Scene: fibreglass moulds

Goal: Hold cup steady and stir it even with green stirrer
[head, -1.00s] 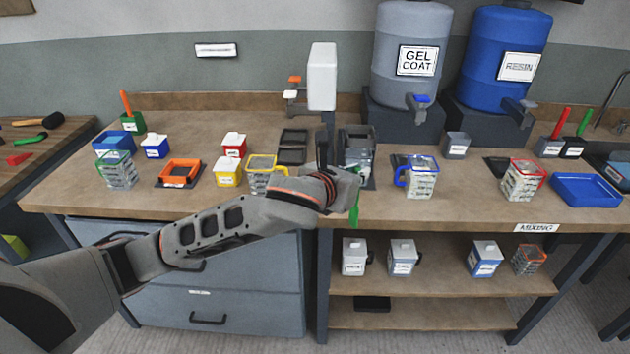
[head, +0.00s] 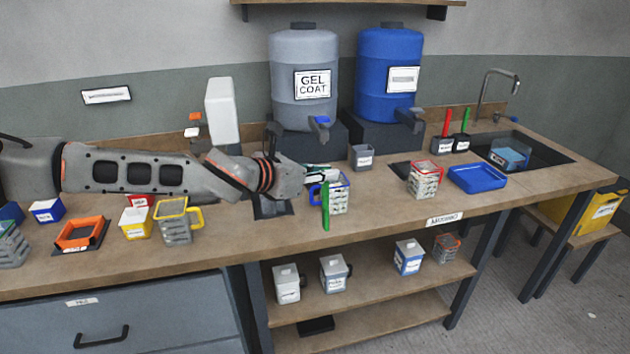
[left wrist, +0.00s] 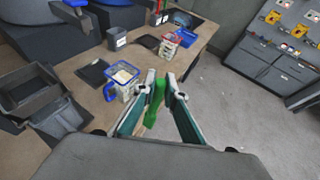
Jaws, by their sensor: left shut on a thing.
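My left gripper (head: 318,178) is shut on the green stirrer (head: 325,208), which hangs down from it, nearly upright, in front of a cup. The stirrer (left wrist: 154,104) also shows between the fingers (left wrist: 164,86) in the left wrist view. The clear cup (head: 341,197) has a blue rim and handle and stands on the bench; the stirrer and gripper partly cover it in the head view. In the left wrist view the cup (left wrist: 127,76) stands left of the fingers, apart from the stirrer, with pale contents. My right gripper is not in view.
A red-rimmed cup (head: 423,181) and a blue tray (head: 477,178) stand farther right. A yellow-handled cup (head: 174,222) and an orange frame (head: 80,234) are at left. Gel coat (head: 304,62) and resin (head: 388,62) drums stand behind. The bench front at centre is clear.

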